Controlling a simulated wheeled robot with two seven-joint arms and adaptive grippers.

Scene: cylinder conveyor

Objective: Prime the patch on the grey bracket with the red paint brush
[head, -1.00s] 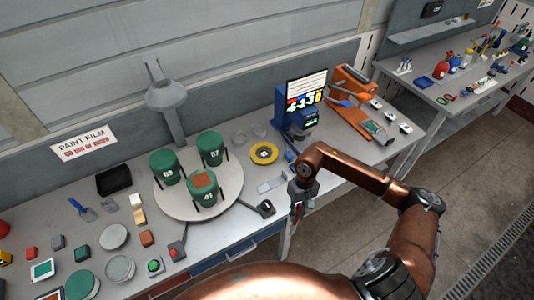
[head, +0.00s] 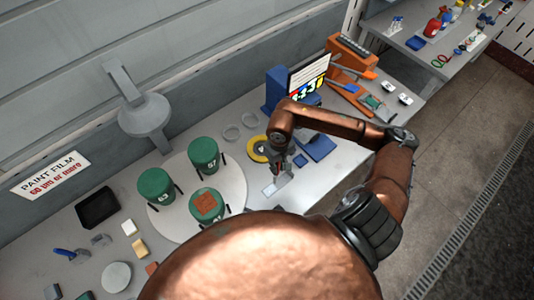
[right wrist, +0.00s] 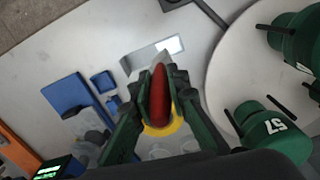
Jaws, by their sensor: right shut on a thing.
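My right gripper (head: 281,168) is over the bench, close to the grey bracket (head: 284,181), which lies flat near the front edge. In the right wrist view my right gripper (right wrist: 157,85) is shut on the red paint brush (right wrist: 160,98), whose red handle shows between the fingers. A grey end of the brush appears past the fingertips, close to the bracket's pale patch (right wrist: 174,46). I cannot tell whether the brush touches the patch. In the head view the gripper hides most of the brush. My left gripper is not in view.
A round turntable (head: 237,185) with green numbered pots (head: 204,153) stands left of the bracket. A yellow ring (head: 255,154) lies behind my gripper. A blue block (head: 317,148) and a screen (head: 309,78) are to the right and back.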

